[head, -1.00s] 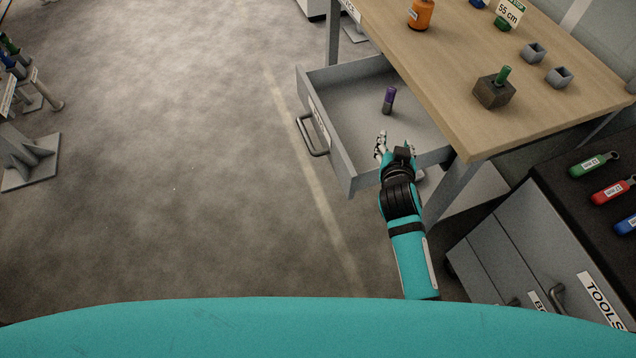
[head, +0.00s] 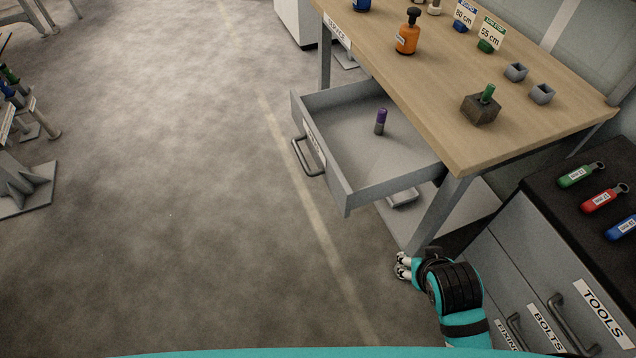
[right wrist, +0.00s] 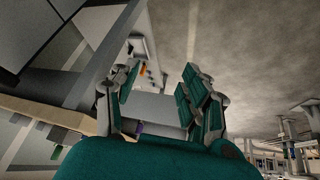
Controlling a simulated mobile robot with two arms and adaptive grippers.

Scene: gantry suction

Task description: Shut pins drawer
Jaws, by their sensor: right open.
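The pins drawer (head: 365,155) stands pulled out from under the wooden workbench (head: 470,140). Its front carries a label and a grey bar handle (head: 308,157). A purple and grey pin (head: 380,122) stands upright inside the drawer. My right gripper (head: 402,266) is open and empty, below and to the right of the drawer in the head view, near a bench leg, and touches nothing that I can see. In the right wrist view its spread fingers (right wrist: 160,100) fill the middle. My left gripper is not in view.
A dark-topped cabinet (head: 560,215) with TOOLS and BOLTS drawers stands close to the right of my right arm. An orange bottle (head: 407,38) and a block with a green pin (head: 481,108) stand on the bench. The floor (head: 190,190) left of the drawer is clear.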

